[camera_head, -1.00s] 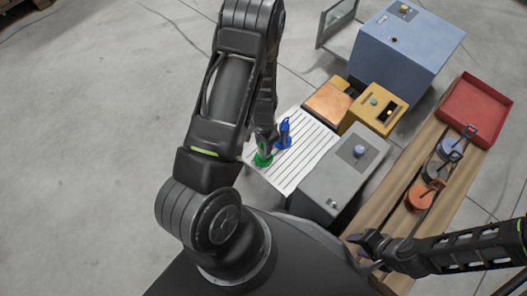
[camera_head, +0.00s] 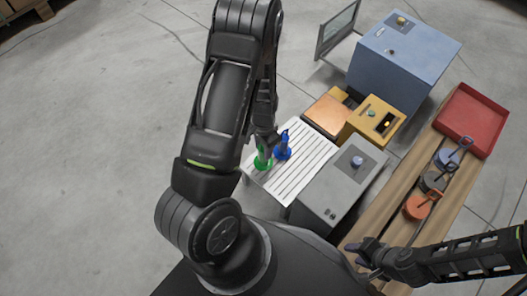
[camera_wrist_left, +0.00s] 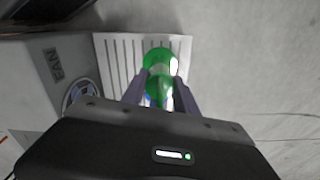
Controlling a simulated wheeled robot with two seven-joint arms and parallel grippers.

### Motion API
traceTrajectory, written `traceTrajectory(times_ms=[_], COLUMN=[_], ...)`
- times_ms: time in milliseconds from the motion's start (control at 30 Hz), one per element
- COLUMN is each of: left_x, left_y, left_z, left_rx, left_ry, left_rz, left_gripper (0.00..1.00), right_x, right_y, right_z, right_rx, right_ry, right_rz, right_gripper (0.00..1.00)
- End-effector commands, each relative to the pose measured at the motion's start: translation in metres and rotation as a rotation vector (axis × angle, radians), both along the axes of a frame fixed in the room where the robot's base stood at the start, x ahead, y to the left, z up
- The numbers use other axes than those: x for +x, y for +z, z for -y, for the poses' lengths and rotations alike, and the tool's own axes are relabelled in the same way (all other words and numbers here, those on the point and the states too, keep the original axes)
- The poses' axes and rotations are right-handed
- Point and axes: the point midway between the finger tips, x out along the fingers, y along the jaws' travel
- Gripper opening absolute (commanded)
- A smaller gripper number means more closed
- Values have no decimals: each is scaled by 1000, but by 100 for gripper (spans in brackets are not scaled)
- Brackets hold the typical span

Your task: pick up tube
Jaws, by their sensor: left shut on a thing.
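A green tube (camera_head: 262,162) with a wide round base stands on the white slatted rack (camera_head: 309,158). My left gripper (camera_wrist_left: 160,92) is shut on the green tube, with a finger on each side of it in the left wrist view. Its fingers are mostly hidden behind my left arm in the head view. A blue tube (camera_head: 284,147) stands just to the right of the green one, close beside it. My right gripper (camera_head: 362,256) is at the lower right over the wooden bench, apart from the tubes; its jaw opening is too small to judge.
A grey box (camera_head: 335,190) with a knob stands right of the rack. A yellow box (camera_head: 372,121), a copper-topped block (camera_head: 327,112) and a blue cabinet (camera_head: 400,62) stand behind. The wooden bench (camera_head: 385,218) carries several lidded discs and a red tray (camera_head: 474,118).

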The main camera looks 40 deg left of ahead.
Motion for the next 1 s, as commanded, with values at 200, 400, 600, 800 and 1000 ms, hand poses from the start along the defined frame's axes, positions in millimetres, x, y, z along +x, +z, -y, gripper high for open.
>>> traceTrajectory(times_ms=[200, 400, 600, 800, 1000], left_x=[1, 0, 0, 0, 3], left_y=[40, 45, 45, 45, 46], left_z=[0, 0, 0, 0, 1], left_rx=[0, -1, -1, 0, 0], left_ry=[-1, -1, -1, -1, 1], left_rz=[2, -1, -1, 0, 1], left_gripper=[0, 0, 0, 0, 0], right_x=[-4, -5, -5, -5, -5], right_y=[17, 18, 17, 17, 17], right_z=[-4, -5, -5, -5, -5], right_rx=[6, 7, 7, 7, 7], right_ry=[10, 13, 11, 11, 11], right_rz=[-7, -9, -9, -9, -9], right_gripper=[36, 36, 36, 36, 36])
